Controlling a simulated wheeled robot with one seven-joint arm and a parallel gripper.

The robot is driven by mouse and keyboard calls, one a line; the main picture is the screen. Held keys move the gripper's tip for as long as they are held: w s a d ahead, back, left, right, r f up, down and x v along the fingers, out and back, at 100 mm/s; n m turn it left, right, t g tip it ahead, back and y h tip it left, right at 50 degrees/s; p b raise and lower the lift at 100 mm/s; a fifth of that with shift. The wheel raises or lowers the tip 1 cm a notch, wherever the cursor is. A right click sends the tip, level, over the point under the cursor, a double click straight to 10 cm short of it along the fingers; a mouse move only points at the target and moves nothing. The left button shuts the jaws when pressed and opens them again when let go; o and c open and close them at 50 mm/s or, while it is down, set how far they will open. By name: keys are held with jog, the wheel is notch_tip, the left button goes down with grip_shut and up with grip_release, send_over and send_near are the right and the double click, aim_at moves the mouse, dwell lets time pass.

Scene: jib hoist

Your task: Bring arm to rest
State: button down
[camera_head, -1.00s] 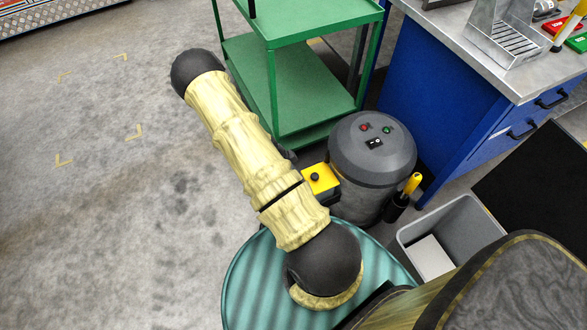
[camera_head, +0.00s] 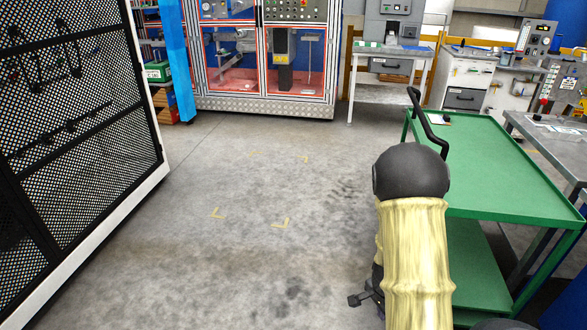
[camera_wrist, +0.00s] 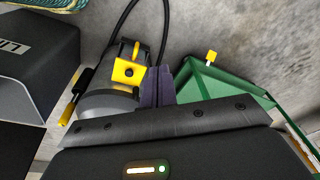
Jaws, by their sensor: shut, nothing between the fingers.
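My arm stands at the right of the head view in its cream ribbed sleeve (camera_head: 415,255), with a black rounded joint (camera_head: 410,175) on top. My gripper (camera_wrist: 157,87) shows in the wrist view as two dark purple fingers close together, with nothing between them. Its fingers cannot be made out in the head view. In the wrist view, a grey round canister (camera_wrist: 105,103) with a yellow latch (camera_wrist: 126,70) lies just left of the fingers. A green cart (camera_wrist: 215,85) lies to their right. I cannot tell whether the fingers touch either.
The green cart (camera_head: 495,175) stands close to the right of my arm, with a black handle (camera_head: 428,120). A black mesh panel (camera_head: 75,120) stands at the left and a glass-fronted cabinet (camera_head: 262,105) at the back. The concrete floor (camera_head: 230,230) between is clear.

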jog(key=s+a+r+n+t+y, duration=0.1)
jog(key=s+a+r+n, duration=0.35)
jog(key=r+n, duration=0.35)
jog(key=s+a+r+n+t+y, duration=0.1)
jog(key=s+a+r+n, duration=0.35)
jog(key=r, duration=0.55)
notch_tip(320, 180, up, 19)
jog(key=p, duration=1.9)
jog(key=shift+d, duration=0.25)
jog(key=shift+f, duration=0.1)
